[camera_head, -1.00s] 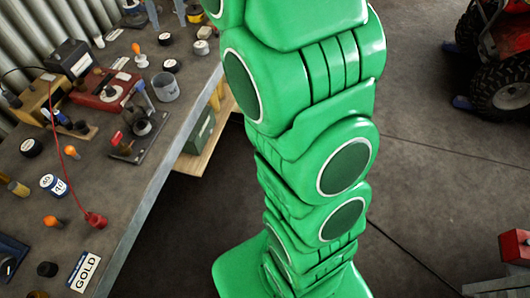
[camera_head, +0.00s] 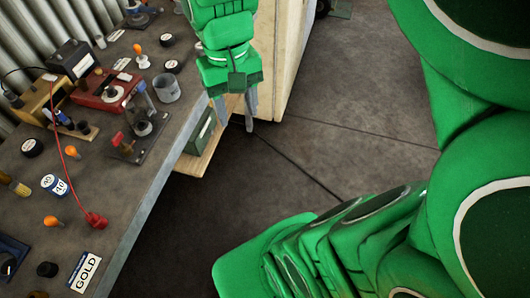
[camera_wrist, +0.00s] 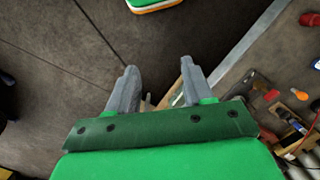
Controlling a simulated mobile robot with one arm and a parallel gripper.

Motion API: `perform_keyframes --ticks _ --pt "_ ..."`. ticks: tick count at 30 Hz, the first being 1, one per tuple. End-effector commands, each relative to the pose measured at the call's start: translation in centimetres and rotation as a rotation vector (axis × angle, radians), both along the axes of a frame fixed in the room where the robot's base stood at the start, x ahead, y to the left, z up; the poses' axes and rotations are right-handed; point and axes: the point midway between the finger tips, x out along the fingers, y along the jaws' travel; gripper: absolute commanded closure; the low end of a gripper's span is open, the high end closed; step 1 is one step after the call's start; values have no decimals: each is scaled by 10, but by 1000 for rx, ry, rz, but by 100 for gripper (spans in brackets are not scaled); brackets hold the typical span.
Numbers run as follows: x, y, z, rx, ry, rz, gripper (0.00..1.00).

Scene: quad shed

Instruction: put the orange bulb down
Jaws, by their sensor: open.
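Three small orange bulbs stand on the workbench (camera_head: 120,195): one at the back (camera_head: 138,49), one in the middle (camera_head: 71,152), one near the front (camera_head: 51,221). My gripper (camera_head: 236,122) points down beyond the bench's right edge, over the floor and lower shelf. Its two fingers are apart with nothing between them in the wrist view (camera_wrist: 158,70). No bulb touches it.
A pale wooden cabinet side (camera_head: 285,50) stands behind my gripper.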

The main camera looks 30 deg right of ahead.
Motion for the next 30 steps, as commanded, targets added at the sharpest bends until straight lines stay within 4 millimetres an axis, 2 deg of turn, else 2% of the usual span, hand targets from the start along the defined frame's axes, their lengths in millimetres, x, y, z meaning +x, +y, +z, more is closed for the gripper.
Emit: perform_keyframes --ticks 1,6,12,17,30 --pt "-16 -1 -6 -1 5 7 49" --pt "-61 -7 -24 -11 14 30 49" --pt "-92 -10 -40 -17 22 46 49" --pt "-99 -10 -44 -16 24 52 49" --pt "-99 -9 -44 -13 25 54 49"
